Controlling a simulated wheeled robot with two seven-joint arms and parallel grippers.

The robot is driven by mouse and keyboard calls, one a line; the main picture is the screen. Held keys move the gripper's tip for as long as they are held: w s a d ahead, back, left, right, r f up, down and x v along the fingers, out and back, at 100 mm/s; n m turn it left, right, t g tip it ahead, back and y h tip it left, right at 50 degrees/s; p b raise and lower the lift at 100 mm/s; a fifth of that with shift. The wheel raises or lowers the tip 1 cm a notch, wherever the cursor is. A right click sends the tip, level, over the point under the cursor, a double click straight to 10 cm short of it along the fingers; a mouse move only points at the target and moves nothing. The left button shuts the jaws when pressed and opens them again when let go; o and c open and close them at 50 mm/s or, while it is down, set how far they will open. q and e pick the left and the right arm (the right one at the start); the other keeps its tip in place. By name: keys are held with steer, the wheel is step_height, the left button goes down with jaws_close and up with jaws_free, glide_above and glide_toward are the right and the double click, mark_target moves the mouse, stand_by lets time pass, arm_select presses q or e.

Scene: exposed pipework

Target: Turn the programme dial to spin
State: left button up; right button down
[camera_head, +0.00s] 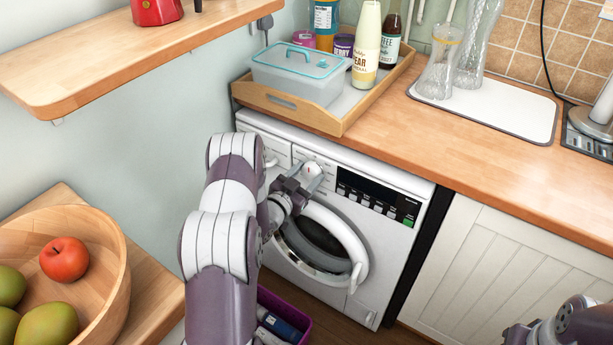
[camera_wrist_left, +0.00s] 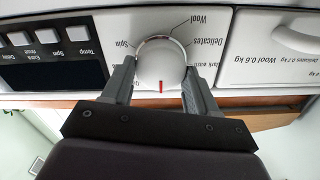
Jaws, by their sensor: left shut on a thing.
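The white round programme dial (camera_head: 313,169) is on the front panel of the white washing machine (camera_head: 345,215). In the left wrist view, the dial (camera_wrist_left: 160,62) sits between the two dark fingers of my left gripper (camera_wrist_left: 160,88), which is shut on it. Its red mark points to the bottom of that picture, towards my gripper's palm. The printed words Spin, Wool, Delicates and Dark wash stand around it. Spin (camera_wrist_left: 122,44) is at the dial's upper left, away from the red mark. In the head view my left gripper (camera_head: 303,184) partly covers the panel below the dial.
The wooden worktop (camera_head: 480,150) overhangs the machine, with a wooden tray (camera_head: 340,122) of bottles and a lidded box on it. A shelf (camera_head: 110,62) is at upper left. A fruit bowl (camera_head: 110,285) is at lower left. Part of my right arm shows at lower right.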

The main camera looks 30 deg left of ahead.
arm_select(q)
steer(key=shift+f, duration=0.1)
steer(key=m+b, duration=0.3)
steer(key=m, duration=0.2)
steer(key=shift+d+f+m+b, duration=0.1)
steer(key=shift+f+m+b, duration=0.05)
steer(key=shift+m+b, duration=0.2)
steer(key=m+b, duration=0.4)
steer(key=m, duration=0.1)
steer(key=shift+d+f, duration=0.1)
steer(key=shift+f, duration=0.1)
steer(key=m+b, duration=0.3)
steer(key=b, duration=0.1)
steer(key=m+b, duration=0.4)
steer(key=b, duration=0.1)
steer(key=m+b, duration=0.4)
steer(key=shift+f+m, duration=0.25)
steer(key=shift+f, duration=0.05)
steer(key=shift+r+m+b, duration=0.2)
steer(key=shift+m+b, duration=0.6)
steer(key=shift+b, duration=0.45)
steer(key=o, duration=1.1)
steer(key=shift+c, duration=0.2)
steer(key=shift+r, duration=0.1)
